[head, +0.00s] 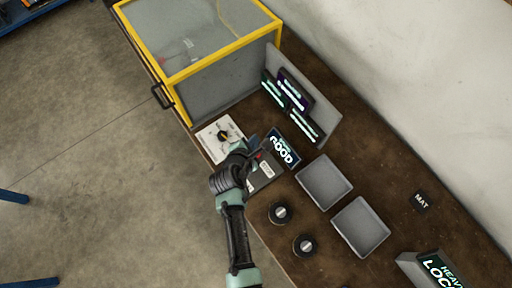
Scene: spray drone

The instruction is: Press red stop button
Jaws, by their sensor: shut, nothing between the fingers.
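A small red spot (258,156), likely the red stop button, shows on a dark grey box (265,175) with a white label on the worktop. My gripper (252,148) is shut and empty over the box's upper left edge. My wrist and gripper hide part of the box. I cannot tell whether the fingertips touch the red spot or are above it.
A white panel with a dark knob (212,144) lies left of the gripper. A sign reading GOOD (283,148) stands just right. Two grey trays (325,182), two dark round knobs (280,212) and a yellow-framed enclosure (225,48) share the brown bench (300,237).

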